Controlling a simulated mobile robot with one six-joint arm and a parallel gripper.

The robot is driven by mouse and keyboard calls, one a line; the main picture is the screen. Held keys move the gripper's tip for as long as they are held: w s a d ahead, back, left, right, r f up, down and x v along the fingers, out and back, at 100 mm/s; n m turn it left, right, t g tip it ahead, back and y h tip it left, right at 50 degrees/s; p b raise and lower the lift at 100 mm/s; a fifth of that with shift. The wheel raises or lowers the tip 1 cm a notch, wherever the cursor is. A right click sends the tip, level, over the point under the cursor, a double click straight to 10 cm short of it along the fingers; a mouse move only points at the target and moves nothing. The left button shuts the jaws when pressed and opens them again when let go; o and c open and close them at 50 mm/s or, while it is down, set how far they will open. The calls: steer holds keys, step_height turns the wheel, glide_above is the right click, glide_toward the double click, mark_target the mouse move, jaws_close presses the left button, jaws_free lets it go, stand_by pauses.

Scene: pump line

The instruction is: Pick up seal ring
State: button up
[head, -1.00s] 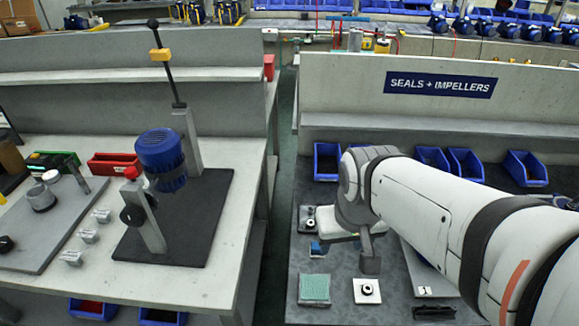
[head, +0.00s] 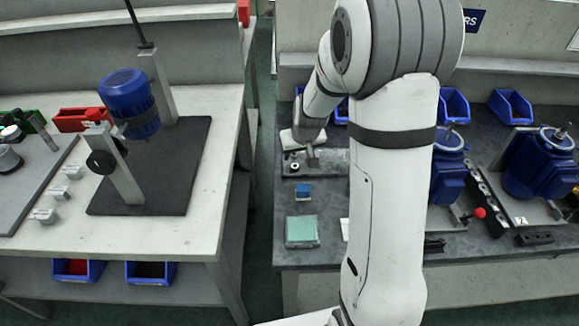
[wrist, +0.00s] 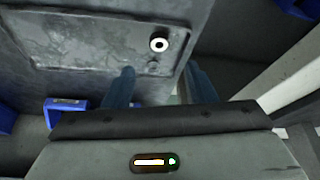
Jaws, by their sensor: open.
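A small pale ring with a dark centre (wrist: 159,44), which looks like the seal ring, lies on a dark grey plate (wrist: 100,40) in the wrist view. In the head view, a small ring (head: 295,167) shows on a dark plate at the left of the right-hand bench. My gripper (wrist: 162,80) is open and empty, its two blue-grey fingers apart. The ring shows beyond the fingertips, between their lines. In the head view my gripper (head: 313,157) is just right of the ring, seen side-on. Whether it touches the plate I cannot tell.
Blue motors (head: 540,162) stand to the right; blue bins (head: 511,107) line the back. A floor gap separates the left bench (head: 200,237). My arm hides the bench's middle.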

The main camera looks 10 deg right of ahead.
mark_target(295, 166)
steer(key=x, duration=0.7)
steer(key=shift+s+f, duration=0.2)
steer(key=shift+f, duration=0.15)
steer(key=shift+d, duration=0.1)
steer(key=c, duration=1.1)
